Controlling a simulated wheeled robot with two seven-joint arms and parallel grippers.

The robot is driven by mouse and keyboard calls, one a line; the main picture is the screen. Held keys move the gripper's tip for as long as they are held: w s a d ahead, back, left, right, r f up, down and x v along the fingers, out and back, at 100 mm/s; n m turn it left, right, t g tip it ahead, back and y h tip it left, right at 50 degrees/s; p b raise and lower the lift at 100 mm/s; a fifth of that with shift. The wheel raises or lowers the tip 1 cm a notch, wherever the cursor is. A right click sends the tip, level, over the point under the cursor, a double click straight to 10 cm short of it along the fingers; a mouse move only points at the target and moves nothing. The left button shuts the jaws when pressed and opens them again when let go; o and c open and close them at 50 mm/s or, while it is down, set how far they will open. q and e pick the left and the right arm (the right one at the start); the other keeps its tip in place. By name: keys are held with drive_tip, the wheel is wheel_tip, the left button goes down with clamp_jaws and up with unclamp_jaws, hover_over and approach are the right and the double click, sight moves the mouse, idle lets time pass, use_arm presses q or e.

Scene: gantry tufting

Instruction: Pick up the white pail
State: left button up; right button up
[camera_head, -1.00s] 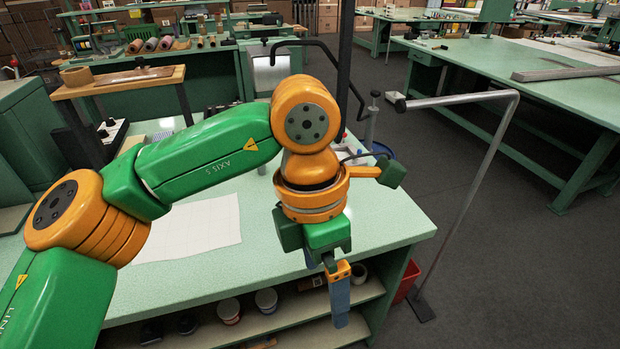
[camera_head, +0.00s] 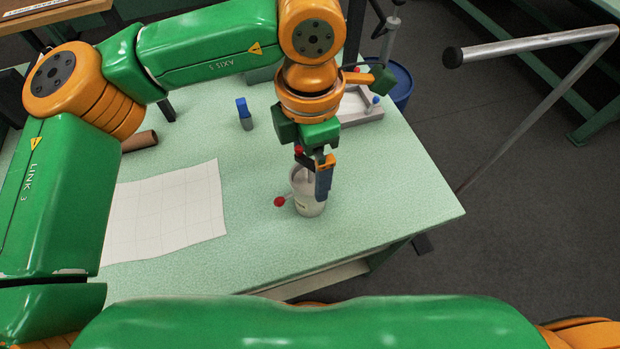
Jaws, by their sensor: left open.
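The white pail (camera_head: 309,205) stands upright on the pale green bench (camera_head: 360,215), near its right front part. My left gripper (camera_head: 316,174) points down over the pail, and its blue-tipped finger overlaps the pail's upper part in the picture. The left gripper is open. The fingers hide part of the rim, so I cannot tell whether they touch the pail. A small red knob (camera_head: 280,201) shows at the pail's left side. My right gripper is not in view.
A white gridded sheet (camera_head: 165,215) lies left of the pail. A blue-capped bottle (camera_head: 244,113), a brown roll (camera_head: 140,141) and a grey tray (camera_head: 358,110) are further back. A bent metal rail (camera_head: 540,42) stands right of the bench. My green arm link spans the bottom.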

use_arm(q)
drive_tip(key=shift+w+f, duration=0.2)
drive_tip(key=shift+f, duration=0.95)
drive_tip(key=shift+w+f, duration=0.2)
drive_tip(key=shift+w, duration=0.1)
drive_tip(key=shift+s+r, duration=0.1)
drive_tip(key=shift+s, duration=0.1)
drive_tip(key=c, duration=1)
drive_tip(key=shift+w, duration=0.15)
clamp_jaws()
